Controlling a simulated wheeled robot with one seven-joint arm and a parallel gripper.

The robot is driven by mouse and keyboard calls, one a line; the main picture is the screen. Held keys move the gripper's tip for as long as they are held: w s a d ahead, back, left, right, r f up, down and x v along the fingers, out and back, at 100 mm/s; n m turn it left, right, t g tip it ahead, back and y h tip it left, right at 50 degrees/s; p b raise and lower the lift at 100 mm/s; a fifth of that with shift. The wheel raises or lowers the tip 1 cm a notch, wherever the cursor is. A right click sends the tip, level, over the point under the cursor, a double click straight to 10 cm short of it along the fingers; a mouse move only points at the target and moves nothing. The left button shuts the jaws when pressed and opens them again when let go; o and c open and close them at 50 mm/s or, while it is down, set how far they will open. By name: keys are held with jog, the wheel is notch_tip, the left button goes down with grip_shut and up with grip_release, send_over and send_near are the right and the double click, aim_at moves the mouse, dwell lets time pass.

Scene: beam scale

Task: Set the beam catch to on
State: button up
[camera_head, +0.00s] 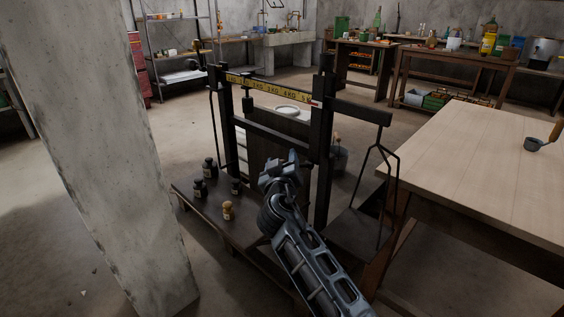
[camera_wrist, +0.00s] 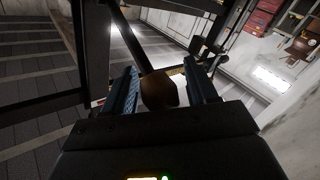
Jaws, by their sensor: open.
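The beam scale (camera_head: 325,160) is a dark frame with two posts and a yellow marked beam (camera_head: 270,88) across its top. My gripper (camera_head: 279,168) is in front of the frame, between the posts and below the beam. In the wrist view my gripper (camera_wrist: 165,88) is open, with a brown rounded knob (camera_wrist: 160,92) between its two blue-grey fingers. The knob seems to sit at the end of a dark bar and may be the catch's handle. I cannot tell whether the fingers touch it. In the head view my gripper hides this spot, and the catch's setting cannot be read.
Several dark weights (camera_head: 209,168) and a tan-topped one (camera_head: 228,210) stand on the scale's low platform (camera_head: 205,205). A concrete pillar (camera_head: 95,150) is at left.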

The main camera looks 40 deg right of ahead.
grip_shut()
dwell(0.3)
jog(key=shift+w, duration=0.1)
